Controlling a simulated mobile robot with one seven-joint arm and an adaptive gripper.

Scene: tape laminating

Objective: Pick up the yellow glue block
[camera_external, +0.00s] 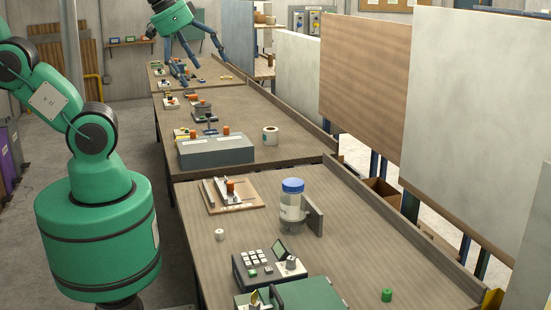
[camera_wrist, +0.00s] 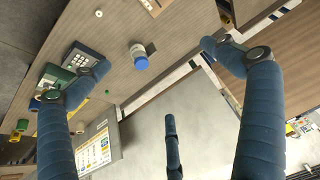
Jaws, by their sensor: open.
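My gripper (camera_external: 202,68) hangs over the far table in the external view, its blue fingers spread and nothing between them. In the wrist view the open gripper (camera_wrist: 160,74) frames bare table edge and grey panel. I cannot tell for sure which thing is the yellow glue block. A small yellow piece (camera_external: 254,298) stands at the bottom of the external view, beside the green plate. Another yellow piece (camera_external: 491,298) sits at the near table's right corner. In the wrist view a yellow piece (camera_wrist: 49,96) shows at left, partly behind a finger. None touches my gripper.
The near table (camera_external: 350,235) holds a blue-lidded jar (camera_external: 291,200), a keypad device (camera_external: 262,263), a wooden tray (camera_external: 250,203) and a green cylinder (camera_external: 387,295). Tall panels (camera_external: 470,130) line the right side.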

